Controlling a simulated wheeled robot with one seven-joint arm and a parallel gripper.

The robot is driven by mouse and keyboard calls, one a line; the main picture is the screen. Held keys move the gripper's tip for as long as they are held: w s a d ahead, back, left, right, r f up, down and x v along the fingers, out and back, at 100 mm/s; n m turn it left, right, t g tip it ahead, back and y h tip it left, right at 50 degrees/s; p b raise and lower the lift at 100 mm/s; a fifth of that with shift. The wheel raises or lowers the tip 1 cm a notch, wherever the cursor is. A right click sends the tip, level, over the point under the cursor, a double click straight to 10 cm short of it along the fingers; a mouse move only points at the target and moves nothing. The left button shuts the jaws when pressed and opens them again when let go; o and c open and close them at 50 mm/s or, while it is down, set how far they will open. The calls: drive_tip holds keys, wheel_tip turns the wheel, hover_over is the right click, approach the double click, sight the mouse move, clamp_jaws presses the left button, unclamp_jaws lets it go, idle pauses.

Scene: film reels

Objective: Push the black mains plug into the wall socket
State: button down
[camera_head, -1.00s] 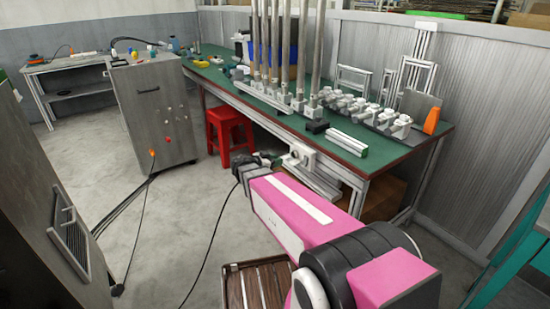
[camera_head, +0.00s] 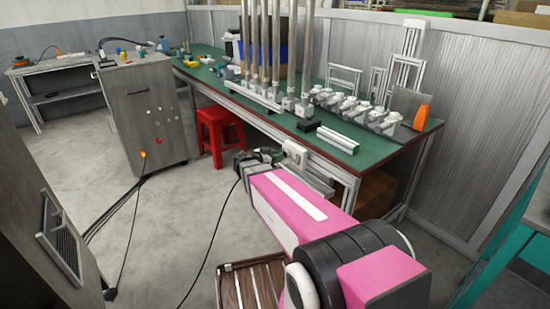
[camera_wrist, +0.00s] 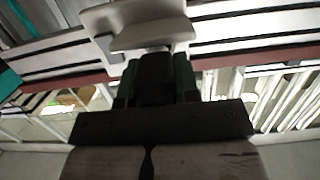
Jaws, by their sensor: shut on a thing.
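The white wall socket (camera_head: 294,153) is fixed at the front edge of the green bench. It also shows in the wrist view as a pale block with a plate (camera_wrist: 150,34) at the top. My gripper (camera_head: 272,155) is right beside the socket, on its left in the head view. In the wrist view the black plug (camera_wrist: 155,78) sits between my green-padded fingers, so my gripper is shut on it. The plug's front end is at or very near the socket plate. Its pins are hidden, and I cannot tell whether they are inside.
The green bench (camera_head: 345,165) carries metal posts (camera_head: 262,60), a row of pale fittings (camera_head: 350,107) and an orange object (camera_head: 421,117). A red stool (camera_head: 215,135) stands left of my gripper. A black cable (camera_head: 215,237) hangs to the floor.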

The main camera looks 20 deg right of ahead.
sight(288, 153)
drive_tip(key=shift+d, duration=0.1)
drive_tip(key=shift+r+x, duration=0.15)
drive_tip(key=shift+x, duration=0.55)
drive_tip(key=shift+r+x, duration=0.1)
drive_tip(key=shift+x, duration=0.55)
drive_tip(key=shift+w+d, duration=0.1)
drive_tip(key=shift+w, duration=0.05)
drive_tip(key=c, duration=0.8)
unclamp_jaws()
drive_tip(key=shift+d, duration=0.1)
drive_tip(key=shift+d, duration=0.1)
drive_tip(key=shift+c, duration=0.2)
drive_tip(key=shift+s, duration=0.25)
